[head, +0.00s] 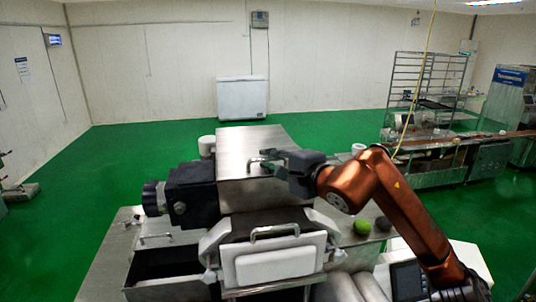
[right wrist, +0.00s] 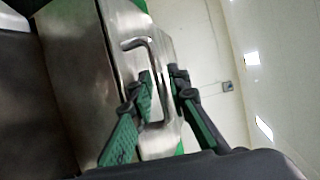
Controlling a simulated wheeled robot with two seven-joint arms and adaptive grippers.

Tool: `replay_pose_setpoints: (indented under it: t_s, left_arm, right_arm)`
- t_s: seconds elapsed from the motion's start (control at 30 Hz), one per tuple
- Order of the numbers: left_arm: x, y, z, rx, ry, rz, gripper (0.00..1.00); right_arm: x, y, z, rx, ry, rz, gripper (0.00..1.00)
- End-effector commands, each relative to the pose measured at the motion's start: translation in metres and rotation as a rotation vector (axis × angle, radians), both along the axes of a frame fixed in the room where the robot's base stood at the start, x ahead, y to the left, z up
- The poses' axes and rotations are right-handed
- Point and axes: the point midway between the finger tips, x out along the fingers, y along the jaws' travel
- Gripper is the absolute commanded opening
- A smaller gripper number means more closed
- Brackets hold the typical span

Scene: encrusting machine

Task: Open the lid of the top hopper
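The top hopper (head: 236,193) is a brushed steel box on the machine. Its steel lid (head: 240,140) lies flat and closed on top, with a bent metal bar handle (head: 255,161) on its front part. In the right wrist view the handle (right wrist: 134,42) shows large, standing off the steel face. My right gripper (head: 284,168) is at the handle, reaching in from the right. In the right wrist view its two green-padded fingers (right wrist: 161,80) are apart, with the handle bar between them. I cannot tell whether either finger touches the bar. My left gripper is not in view.
A white front hopper cover with its own handle (head: 275,231) sits below the lid. A dark motor block (head: 190,191) juts out left. A green ball (head: 362,226) and a dark ball (head: 383,224) lie right of the machine.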

Motion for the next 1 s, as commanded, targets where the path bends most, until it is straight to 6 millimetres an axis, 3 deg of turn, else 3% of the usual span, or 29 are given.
replay_pose_setpoints:
  t_s: [0.37,0.6,1.0]
  left_arm:
    - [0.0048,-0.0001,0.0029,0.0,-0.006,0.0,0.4]
    - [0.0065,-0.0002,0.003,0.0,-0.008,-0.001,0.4]
    - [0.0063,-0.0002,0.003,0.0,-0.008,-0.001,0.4]
  right_arm:
    - [0.005,0.0022,-0.0017,0.0,-0.001,-0.002,0.15]
    - [0.0049,0.0017,-0.0015,0.0,-0.001,-0.002,0.0]
    - [0.0048,0.0017,-0.0017,0.0,-0.001,-0.002,0.0]
